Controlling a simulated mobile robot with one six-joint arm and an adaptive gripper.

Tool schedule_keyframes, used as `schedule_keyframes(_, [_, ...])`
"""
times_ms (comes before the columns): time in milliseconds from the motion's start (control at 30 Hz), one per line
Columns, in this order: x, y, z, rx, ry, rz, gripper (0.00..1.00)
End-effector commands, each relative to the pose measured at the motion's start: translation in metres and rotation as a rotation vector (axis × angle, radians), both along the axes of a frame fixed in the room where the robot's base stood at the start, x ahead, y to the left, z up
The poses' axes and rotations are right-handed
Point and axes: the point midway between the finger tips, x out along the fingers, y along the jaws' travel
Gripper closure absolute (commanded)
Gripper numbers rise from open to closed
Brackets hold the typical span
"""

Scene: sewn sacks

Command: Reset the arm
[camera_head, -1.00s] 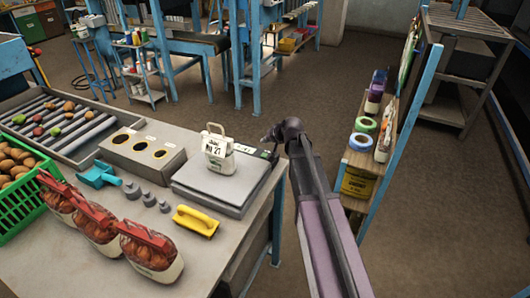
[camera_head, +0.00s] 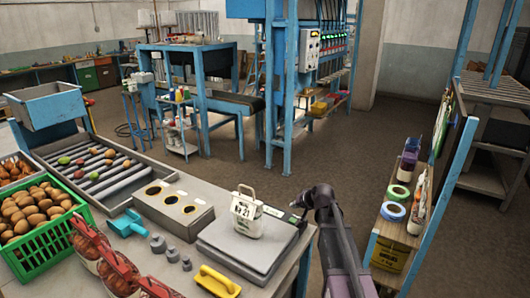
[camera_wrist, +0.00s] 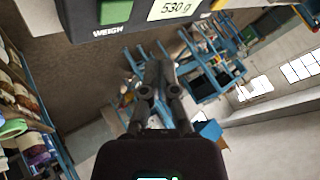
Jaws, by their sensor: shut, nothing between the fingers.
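My gripper (camera_head: 300,202) hangs at the right edge of the scale in the head view, apart from the small white sack. In the wrist view my gripper (camera_wrist: 158,70) has its dark fingers together, with nothing held. The small white sack (camera_head: 243,222), marked 21, stands upright on the grey weighing scale (camera_head: 228,249). The scale's front panel (camera_wrist: 120,18) shows at the top of the wrist view, with a display reading 530 g and a green button. My arm reaches up from the bottom of the head view.
A shelf (camera_head: 396,229) with tape rolls stands right of my arm. Floor beyond is open.

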Motion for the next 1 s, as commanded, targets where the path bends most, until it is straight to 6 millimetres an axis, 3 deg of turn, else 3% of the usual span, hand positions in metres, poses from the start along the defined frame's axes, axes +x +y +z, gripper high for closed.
schedule_keyframes(167, [-0.036, 0.008, -0.011, -0.053, 0.067, 0.046, 1.00])
schedule_keyframes(267, [-0.071, 0.013, -0.021, -0.110, 0.138, 0.087, 1.00])
schedule_keyframes(600, [-0.219, 0.011, -0.051, -0.361, 0.465, 0.218, 1.00])
schedule_keyframes(700, [-0.252, 0.007, -0.054, -0.419, 0.545, 0.235, 1.00])
schedule_keyframes(833, [-0.277, 0.001, -0.055, -0.466, 0.609, 0.244, 1.00])
schedule_keyframes(1000, [-0.284, -0.001, -0.055, -0.484, 0.633, 0.247, 1.00])
